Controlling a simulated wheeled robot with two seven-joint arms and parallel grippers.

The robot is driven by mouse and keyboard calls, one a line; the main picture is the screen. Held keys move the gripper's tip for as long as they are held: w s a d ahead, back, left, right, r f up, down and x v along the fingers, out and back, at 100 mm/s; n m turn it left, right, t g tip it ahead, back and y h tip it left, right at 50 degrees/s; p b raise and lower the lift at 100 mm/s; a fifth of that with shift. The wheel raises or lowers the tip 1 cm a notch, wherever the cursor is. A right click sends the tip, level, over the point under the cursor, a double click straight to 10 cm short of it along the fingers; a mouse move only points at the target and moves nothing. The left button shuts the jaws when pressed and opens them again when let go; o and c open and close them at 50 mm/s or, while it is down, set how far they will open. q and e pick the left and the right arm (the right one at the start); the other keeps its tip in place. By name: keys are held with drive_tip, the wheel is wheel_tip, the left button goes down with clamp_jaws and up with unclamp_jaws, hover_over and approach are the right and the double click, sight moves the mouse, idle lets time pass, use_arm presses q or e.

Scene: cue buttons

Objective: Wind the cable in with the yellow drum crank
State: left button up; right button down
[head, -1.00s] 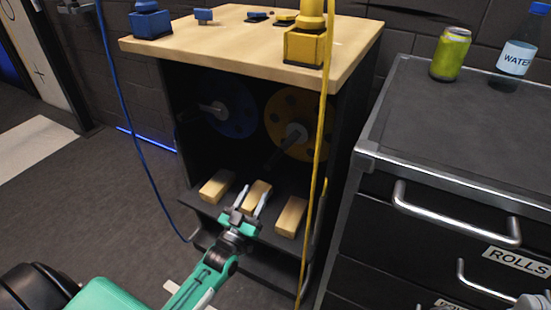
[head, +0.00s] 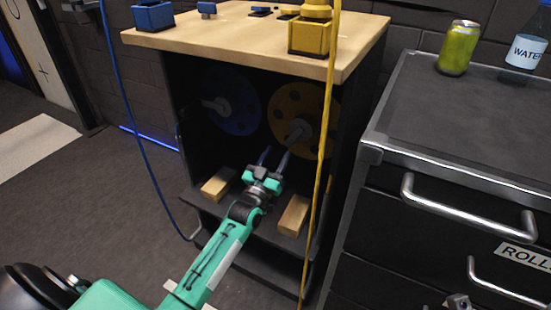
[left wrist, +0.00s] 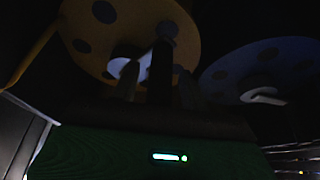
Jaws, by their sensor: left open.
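The yellow drum (head: 311,101) sits inside the dark cabinet under the wooden top, right of the blue drum. Its pale crank arm (left wrist: 133,68) shows in the left wrist view, with a dark handle (left wrist: 160,72) pointing toward the camera. My left gripper (head: 274,158) is open in front of the drum's lower part. In the left wrist view its fingers (left wrist: 158,84) stand on either side of the handle; contact cannot be told. The yellow cable (head: 326,140) hangs down in front of the cabinet's right side. A grey part, probably my right gripper (head: 457,302), shows at the bottom edge.
The blue drum (head: 232,103) has its own crank. Wooden blocks (head: 293,215) lie on the cabinet's lower shelf below my left gripper. A blue cable (head: 135,120) hangs at left. A drawer cabinet (head: 450,130) with a can (head: 459,48) and bottle stands at right.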

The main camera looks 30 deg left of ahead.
use_arm(q)
clamp_jaws()
